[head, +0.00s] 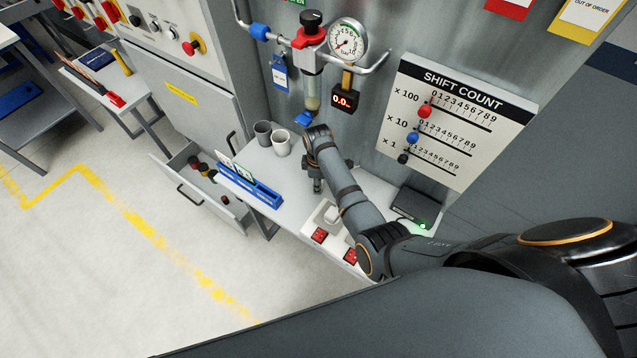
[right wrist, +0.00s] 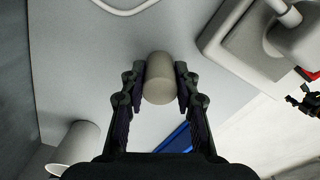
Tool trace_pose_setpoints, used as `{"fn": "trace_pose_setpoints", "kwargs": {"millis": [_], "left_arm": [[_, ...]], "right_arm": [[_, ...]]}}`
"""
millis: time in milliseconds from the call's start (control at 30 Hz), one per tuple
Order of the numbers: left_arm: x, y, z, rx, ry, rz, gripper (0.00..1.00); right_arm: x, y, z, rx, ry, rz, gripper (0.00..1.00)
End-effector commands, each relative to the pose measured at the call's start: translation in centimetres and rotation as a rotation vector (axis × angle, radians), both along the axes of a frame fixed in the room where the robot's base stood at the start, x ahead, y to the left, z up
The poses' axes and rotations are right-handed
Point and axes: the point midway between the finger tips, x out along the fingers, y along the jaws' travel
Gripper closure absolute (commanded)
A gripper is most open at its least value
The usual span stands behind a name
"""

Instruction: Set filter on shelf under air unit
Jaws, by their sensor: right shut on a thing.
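The filter, a beige cylinder (right wrist: 159,79), is between the two fingers of my right gripper (right wrist: 160,84) in the right wrist view. The fingers are shut on its sides. In the head view my right gripper (head: 316,180) is low over the grey shelf (head: 285,181), under the air unit (head: 309,38) with its red cap and round gauge. The arm hides the filter there. I cannot tell whether the filter touches the shelf. A small dark jointed thing at the right edge of the wrist view looks like my left gripper (right wrist: 304,98); its opening is unclear.
Two mugs, one dark (head: 262,132) and one pale (head: 281,143), stand on the shelf left of my gripper. A blue holder (head: 250,186) lies along the front edge. A box with red switches (head: 319,235) and a dark box (head: 411,205) stand to the right. A drawer (head: 190,178) is open.

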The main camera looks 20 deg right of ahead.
Motion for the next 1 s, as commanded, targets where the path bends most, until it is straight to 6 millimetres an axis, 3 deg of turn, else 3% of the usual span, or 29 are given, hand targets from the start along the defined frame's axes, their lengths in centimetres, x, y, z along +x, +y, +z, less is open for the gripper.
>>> {"fn": "trace_pose_setpoints", "kwargs": {"millis": [67,100,233,500,633,1000], "left_arm": [[-1.1,0.4,-0.2,0.005,0.017,-0.001,0.18],[-1.8,0.5,-0.2,0.006,0.026,-0.001,0.18],[-3.2,0.5,-0.3,0.006,0.048,0.000,0.18],[-2.5,0.5,-0.3,0.006,0.037,-0.001,0.18],[-1.7,0.5,0.0,0.006,0.026,-0.002,0.18],[-1.7,0.5,-0.6,0.007,0.025,-0.001,0.18]], "right_arm": [[0.0,0.0,-0.3,-0.001,0.000,0.000,0.95],[0.0,0.0,-0.3,0.000,-0.001,0.000,0.66],[0.0,0.0,-0.2,0.000,-0.001,-0.001,0.48],[0.0,0.0,-0.2,0.000,-0.001,-0.001,0.47],[0.1,0.0,0.8,0.001,-0.004,-0.001,0.47],[0.1,0.1,9.1,0.001,-0.005,0.000,0.47]]}}
